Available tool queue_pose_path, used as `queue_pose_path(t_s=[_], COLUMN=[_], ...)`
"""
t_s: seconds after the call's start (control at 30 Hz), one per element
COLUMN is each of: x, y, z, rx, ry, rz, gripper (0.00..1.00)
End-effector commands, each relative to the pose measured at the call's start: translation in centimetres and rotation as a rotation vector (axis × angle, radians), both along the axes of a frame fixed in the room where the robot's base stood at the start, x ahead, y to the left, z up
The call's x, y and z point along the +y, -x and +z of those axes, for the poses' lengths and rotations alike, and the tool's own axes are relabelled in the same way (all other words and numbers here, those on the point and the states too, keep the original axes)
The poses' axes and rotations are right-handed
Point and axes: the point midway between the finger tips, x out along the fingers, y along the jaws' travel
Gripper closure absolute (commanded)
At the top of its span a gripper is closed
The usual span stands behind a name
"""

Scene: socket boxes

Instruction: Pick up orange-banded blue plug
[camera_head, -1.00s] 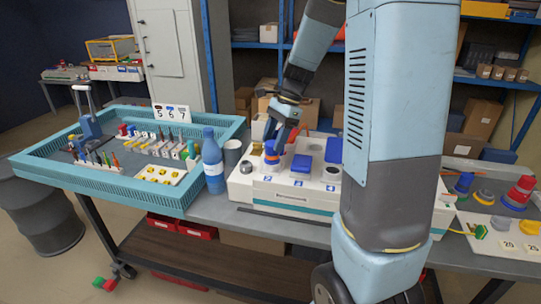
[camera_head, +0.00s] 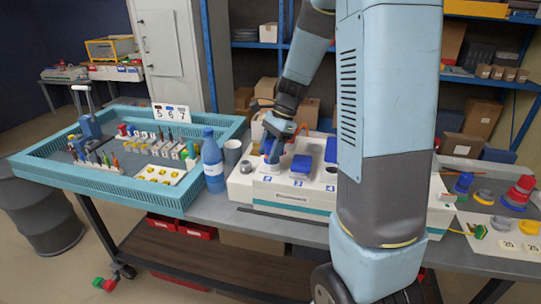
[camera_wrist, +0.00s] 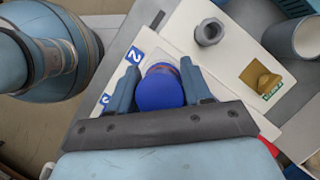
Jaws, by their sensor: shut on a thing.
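In the head view my gripper (camera_head: 272,152) points down at the left part of the white socket box (camera_head: 245,187), by the blue label 2. The plug is mostly hidden there by the fingers. Whether it is still seated in its socket cannot be told.
A blue block-shaped plug (camera_head: 301,163) sits on the box right of my gripper. A blue bottle (camera_head: 212,162) and grey cup (camera_head: 232,153) stand close to the box's left.

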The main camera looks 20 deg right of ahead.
Motion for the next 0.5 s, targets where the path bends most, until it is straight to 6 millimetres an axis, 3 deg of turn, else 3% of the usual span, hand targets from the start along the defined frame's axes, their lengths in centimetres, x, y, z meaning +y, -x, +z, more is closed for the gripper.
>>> queue_pose_path(t_s=[0.33, 0.5], x=[0.0, 0.0], y=[0.0, -0.1], z=[0.4, 2.4], rx=[-0.002, -0.006], ry=[0.000, -0.001], rz=[0.000, 0.001], gripper=[0.85, 0.85])
